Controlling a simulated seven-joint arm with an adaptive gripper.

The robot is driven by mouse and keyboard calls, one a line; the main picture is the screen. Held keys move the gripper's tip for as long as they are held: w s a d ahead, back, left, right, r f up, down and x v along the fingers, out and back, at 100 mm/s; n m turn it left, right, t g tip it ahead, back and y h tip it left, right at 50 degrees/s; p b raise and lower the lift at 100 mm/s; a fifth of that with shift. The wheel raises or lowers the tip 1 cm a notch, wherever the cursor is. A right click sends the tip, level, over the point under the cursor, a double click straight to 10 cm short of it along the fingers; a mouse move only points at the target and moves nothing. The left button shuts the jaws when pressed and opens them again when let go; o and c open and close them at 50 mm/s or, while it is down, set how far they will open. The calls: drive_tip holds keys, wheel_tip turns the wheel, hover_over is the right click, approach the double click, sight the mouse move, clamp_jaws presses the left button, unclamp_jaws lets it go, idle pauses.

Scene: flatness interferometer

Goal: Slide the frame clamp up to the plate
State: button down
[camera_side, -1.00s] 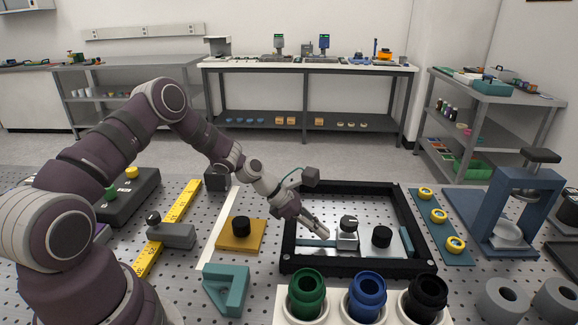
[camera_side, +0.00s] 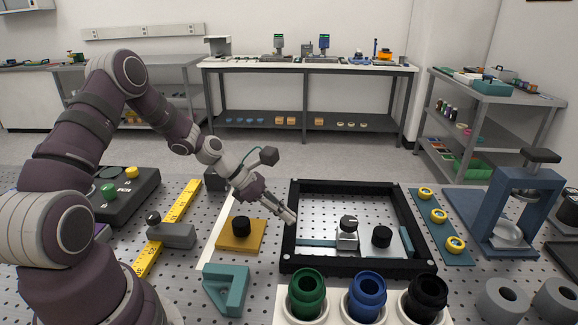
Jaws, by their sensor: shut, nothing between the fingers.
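The black rectangular frame (camera_side: 288,256) lies on the perforated bench right of centre. Inside it, the frame clamp, a silver block with a black knob (camera_side: 347,240), sits on a blue-grey rail near the front side. To its right is a pale plate (camera_side: 397,247) carrying a black knob. Clamp and plate look close together; I cannot tell whether they touch. My gripper (camera_side: 290,216) is shut and empty, with its fingertips over the left side of the frame, apart from the clamp and to its left.
Green (camera_side: 307,293), blue (camera_side: 367,294) and black (camera_side: 426,296) ringed cylinders stand in front of the frame. An ochre plate (camera_side: 240,236) and a teal angle block (camera_side: 227,287) lie left. A blue press (camera_side: 512,200) stands right. The frame's middle is open.

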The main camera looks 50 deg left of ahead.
sight(336, 239)
drive_tip(key=x, duration=0.5)
drive_tip(key=shift+w+d+f, duration=0.2)
drive_tip(key=shift+d, duration=0.1)
drive_tip(key=shift+w+d+r, duration=0.1)
drive_tip(key=shift+w+d, duration=0.7)
drive_tip(key=shift+w, duration=0.1)
drive_tip(key=shift+w+d, duration=0.4)
